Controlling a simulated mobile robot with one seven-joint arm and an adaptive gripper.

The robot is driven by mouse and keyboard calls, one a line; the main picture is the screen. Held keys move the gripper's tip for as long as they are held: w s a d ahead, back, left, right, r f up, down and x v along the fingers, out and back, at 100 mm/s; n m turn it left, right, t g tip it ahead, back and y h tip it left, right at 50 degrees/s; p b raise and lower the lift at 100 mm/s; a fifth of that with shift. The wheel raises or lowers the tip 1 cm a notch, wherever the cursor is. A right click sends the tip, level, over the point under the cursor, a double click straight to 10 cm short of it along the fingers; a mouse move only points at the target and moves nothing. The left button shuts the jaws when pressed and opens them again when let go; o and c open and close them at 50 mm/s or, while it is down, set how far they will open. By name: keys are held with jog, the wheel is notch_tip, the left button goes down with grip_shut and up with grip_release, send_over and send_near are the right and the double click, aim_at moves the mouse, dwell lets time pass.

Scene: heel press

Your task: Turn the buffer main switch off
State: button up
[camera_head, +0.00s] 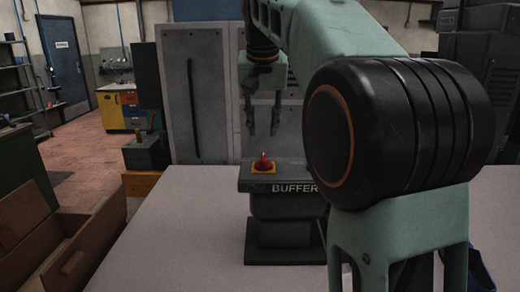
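The buffer switch box (286,180) is a dark unit on a pedestal with a black foot, marked "BUFFER" on its front edge. A red switch knob (263,163) on a yellow plate (262,170) sits on its top at the left. My gripper (263,133) hangs above and slightly behind the knob in the picture, pointing down. Its two fingers are apart with nothing between them, and it appears clear of the knob. The right end of the box is hidden behind my arm.
The box stands on a pale tabletop (180,235), bare to its left. Grey cabinets (195,100) rise behind. A blue object (482,272) shows partly at the lower right behind my arm.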

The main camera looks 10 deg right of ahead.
aim_at(264, 155)
jog(key=x, duration=0.9)
jog(key=shift+w+f, duration=0.1)
jog(key=shift+f, duration=0.15)
grip_shut()
